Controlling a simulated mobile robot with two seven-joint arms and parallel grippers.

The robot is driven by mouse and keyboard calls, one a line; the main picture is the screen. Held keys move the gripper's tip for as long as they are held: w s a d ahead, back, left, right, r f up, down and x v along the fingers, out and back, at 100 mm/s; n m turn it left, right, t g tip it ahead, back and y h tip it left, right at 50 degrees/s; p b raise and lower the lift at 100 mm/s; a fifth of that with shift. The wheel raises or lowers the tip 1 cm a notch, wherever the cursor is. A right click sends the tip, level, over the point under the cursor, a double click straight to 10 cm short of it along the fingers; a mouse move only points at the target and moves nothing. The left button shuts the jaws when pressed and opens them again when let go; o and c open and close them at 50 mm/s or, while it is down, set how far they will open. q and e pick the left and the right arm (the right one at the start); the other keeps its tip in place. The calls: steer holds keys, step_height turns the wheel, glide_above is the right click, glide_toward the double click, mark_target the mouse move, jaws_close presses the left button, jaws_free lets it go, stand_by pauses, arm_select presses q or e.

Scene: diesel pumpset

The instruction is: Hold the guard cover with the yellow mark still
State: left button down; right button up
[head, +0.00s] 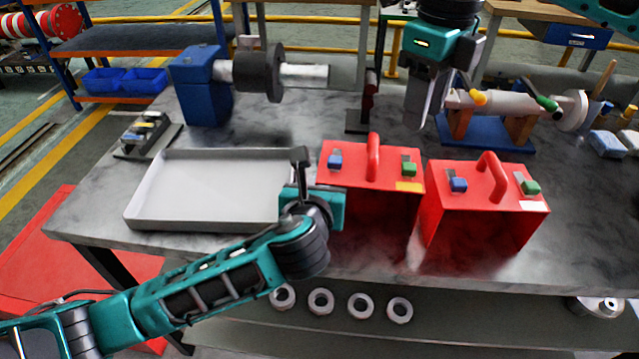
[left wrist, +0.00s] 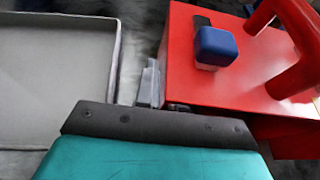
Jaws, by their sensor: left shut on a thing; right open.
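The guard cover with the yellow mark (head: 370,205) is the left of two red box covers on the table. It has a red handle (head: 373,157), a blue and a green knob on top, and a yellow patch (head: 409,186) at its front right edge. My left gripper (head: 303,165) is at its left side, shut on the cover's edge. In the left wrist view the cover (left wrist: 225,80) fills the right side, and one finger (left wrist: 150,85) shows against its edge; the other is hidden. My right gripper (head: 427,112) is open, empty, pointing down above the table behind the covers.
A second red cover (head: 480,222) stands close on the right. A grey tray (head: 205,225) lies to the left, by my left gripper. A blue pump-like unit (head: 204,88) with a shaft stands behind. A blue stand with a cylinder (head: 505,104) is beyond my right gripper.

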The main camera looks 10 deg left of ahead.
stand_by(0.8)
arm_select(q)
steer(key=c, duration=1.4)
jaws_free()
jaws_close()
stand_by(0.5)
